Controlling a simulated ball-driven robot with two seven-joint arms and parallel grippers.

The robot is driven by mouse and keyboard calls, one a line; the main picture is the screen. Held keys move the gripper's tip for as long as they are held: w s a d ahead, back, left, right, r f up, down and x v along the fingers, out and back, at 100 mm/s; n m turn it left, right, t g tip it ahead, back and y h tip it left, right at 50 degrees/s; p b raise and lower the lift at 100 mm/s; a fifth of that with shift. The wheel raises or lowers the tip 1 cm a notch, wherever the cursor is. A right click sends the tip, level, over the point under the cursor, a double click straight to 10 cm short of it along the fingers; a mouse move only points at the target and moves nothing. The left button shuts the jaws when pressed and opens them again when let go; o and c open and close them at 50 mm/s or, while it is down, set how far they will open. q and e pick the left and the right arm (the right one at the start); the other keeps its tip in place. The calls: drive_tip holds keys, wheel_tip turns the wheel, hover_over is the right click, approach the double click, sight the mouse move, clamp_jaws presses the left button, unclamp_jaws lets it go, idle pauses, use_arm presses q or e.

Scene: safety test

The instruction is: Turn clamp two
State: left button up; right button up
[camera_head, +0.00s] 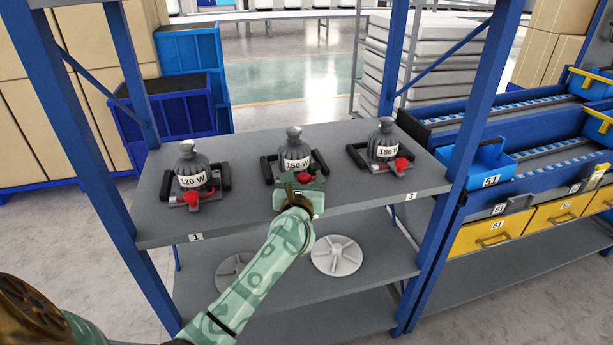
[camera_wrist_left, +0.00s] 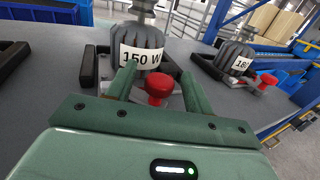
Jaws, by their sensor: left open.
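Three clamp units stand in a row on a grey shelf (camera_head: 345,213). They are the 120 W unit (camera_head: 191,172) at left, the 150 W unit (camera_head: 295,155) in the middle and the 180 W unit (camera_head: 382,143) at right. Each has a red knob at its front. My left gripper (camera_head: 301,180) is at the middle unit. In the left wrist view the open fingers (camera_wrist_left: 158,85) stand on either side of the middle red knob (camera_wrist_left: 159,86), with visible gaps. The right gripper is not in view.
Blue shelf posts (camera_head: 100,150) rise at the left and right (camera_head: 465,150). Number labels 1 and 3 mark the shelf edge. A lower shelf (camera_head: 370,275) holds round white discs (camera_head: 336,256). Blue bins (camera_head: 490,165) and yellow drawers (camera_head: 492,235) stand to the right.

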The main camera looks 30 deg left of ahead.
use_arm(q)
drive_tip(key=shift+x, duration=1.2)
drive_tip(key=c, duration=1)
drive_tip(key=shift+o, duration=0.2)
